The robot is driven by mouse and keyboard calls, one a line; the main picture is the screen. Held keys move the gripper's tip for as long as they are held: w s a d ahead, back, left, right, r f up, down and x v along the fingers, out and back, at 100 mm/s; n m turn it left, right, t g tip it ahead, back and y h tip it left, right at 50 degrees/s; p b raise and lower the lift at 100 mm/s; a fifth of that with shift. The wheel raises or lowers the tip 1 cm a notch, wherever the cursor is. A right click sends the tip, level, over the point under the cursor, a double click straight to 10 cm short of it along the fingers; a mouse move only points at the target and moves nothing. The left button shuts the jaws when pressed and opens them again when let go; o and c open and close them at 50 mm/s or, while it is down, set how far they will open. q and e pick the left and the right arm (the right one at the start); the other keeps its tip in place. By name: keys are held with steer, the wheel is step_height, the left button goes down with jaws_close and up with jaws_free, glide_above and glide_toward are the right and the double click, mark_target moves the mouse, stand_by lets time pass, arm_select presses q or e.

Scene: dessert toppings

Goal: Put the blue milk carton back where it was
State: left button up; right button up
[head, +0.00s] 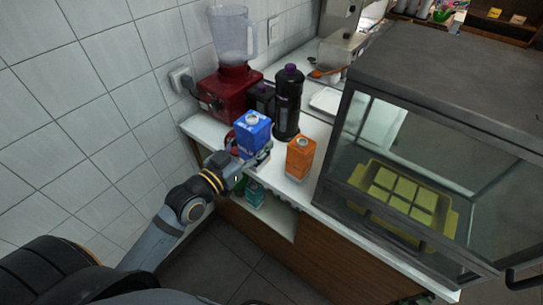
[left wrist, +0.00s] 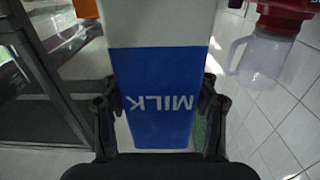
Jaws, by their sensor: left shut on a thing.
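The blue milk carton (head: 253,138) has a white round cap and stands upright over the counter's left part, in front of the dark bottles. My left gripper (head: 254,160) is shut on it, low on its near side. In the left wrist view the carton (left wrist: 158,100) shows its blue "MILK" face upside down between the fingers. I cannot tell whether its base touches the counter. An orange carton (head: 300,158) stands to its right, apart from it. My right gripper is not in view.
A red blender (head: 228,92) stands behind left, and a tall dark bottle (head: 287,105) behind the carton. A glass display case (head: 400,150) with a yellow tray (head: 447,222) fills the right. A teal carton (head: 254,194) is on the shelf below. Some counter (head: 313,130) behind the orange carton is bare.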

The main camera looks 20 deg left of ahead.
arm_select(q)
steer(key=shift+w+d+f+b, duration=0.2)
steer(key=shift+w+f+b, duration=0.4)
steer(key=shift+w+f, duration=1.35)
steer(key=shift+w+d+f+b, duration=0.15)
steer(key=shift+w+f+b, duration=0.4)
steer(key=shift+w+f, duration=1.35)
steer(key=shift+w+d+f+b, duration=0.2)
steer(key=shift+w+f+b, duration=0.4)
steer(key=shift+w+f, duration=1.35)
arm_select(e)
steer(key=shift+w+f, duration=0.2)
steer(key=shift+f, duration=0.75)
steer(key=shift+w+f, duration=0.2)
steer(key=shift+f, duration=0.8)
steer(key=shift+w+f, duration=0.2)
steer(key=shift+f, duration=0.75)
arm_select(q)
steer(key=shift+s+f, duration=0.15)
steer(key=shift+s, duration=0.1)
steer(key=shift+f, duration=0.1)
steer(key=o, duration=1.5)
steer(key=shift+c, duration=0.2)
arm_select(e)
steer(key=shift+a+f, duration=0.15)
